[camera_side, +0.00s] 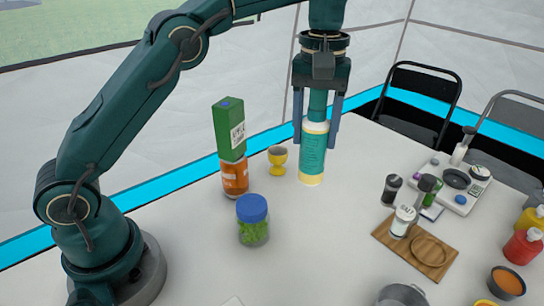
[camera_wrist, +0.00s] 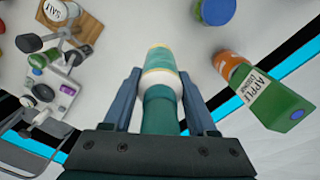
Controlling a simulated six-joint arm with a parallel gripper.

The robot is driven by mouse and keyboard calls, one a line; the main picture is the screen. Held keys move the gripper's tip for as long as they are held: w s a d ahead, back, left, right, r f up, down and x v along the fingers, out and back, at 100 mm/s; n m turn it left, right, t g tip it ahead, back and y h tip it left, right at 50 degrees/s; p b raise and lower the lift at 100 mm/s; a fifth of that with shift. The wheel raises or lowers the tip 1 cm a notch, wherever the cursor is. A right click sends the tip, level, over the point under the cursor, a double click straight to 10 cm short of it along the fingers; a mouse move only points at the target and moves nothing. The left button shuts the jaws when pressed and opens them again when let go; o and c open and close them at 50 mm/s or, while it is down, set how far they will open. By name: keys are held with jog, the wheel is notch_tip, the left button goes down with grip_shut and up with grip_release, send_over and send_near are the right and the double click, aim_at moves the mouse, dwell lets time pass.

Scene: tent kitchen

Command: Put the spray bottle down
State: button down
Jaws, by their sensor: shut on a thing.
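The spray bottle (camera_side: 312,160) is upright, with a teal label, cream bands and a teal upper part. My gripper (camera_side: 315,141) points down with one finger on each side of it, shut on it. Its base is at or very close to the white table top; I cannot tell if it touches. In the wrist view the bottle (camera_wrist: 159,60) lies between the two fingers, and its far end is partly hidden.
A yellow egg cup (camera_side: 278,158) stands just left of the bottle. Further left are a green carton (camera_side: 229,130), an orange jar (camera_side: 235,178) and a blue-lidded jar (camera_side: 253,222). A wooden board (camera_side: 428,250) and shakers stand right. Table in front of the bottle is clear.

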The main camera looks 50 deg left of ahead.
jog(key=shift+r, duration=0.6)
jog(key=shift+w, duration=0.1)
jog(key=shift+f, duration=0.35)
jog(key=shift+s+a+f+n, duration=0.15)
jog(key=shift+s+n, duration=0.25)
jog(key=shift+s, duration=0.2)
jog(key=s+a+r+n, duration=0.1)
jog(key=s+r, duration=0.1)
jog(key=s, duration=0.7)
jog(key=s+d+f, duration=0.2)
jog(key=d+f, duration=0.8)
jog(key=d, duration=0.1)
jog(key=shift+d+f, duration=0.15)
jog(key=shift+f, duration=0.2)
jog(key=shift+f, duration=0.15)
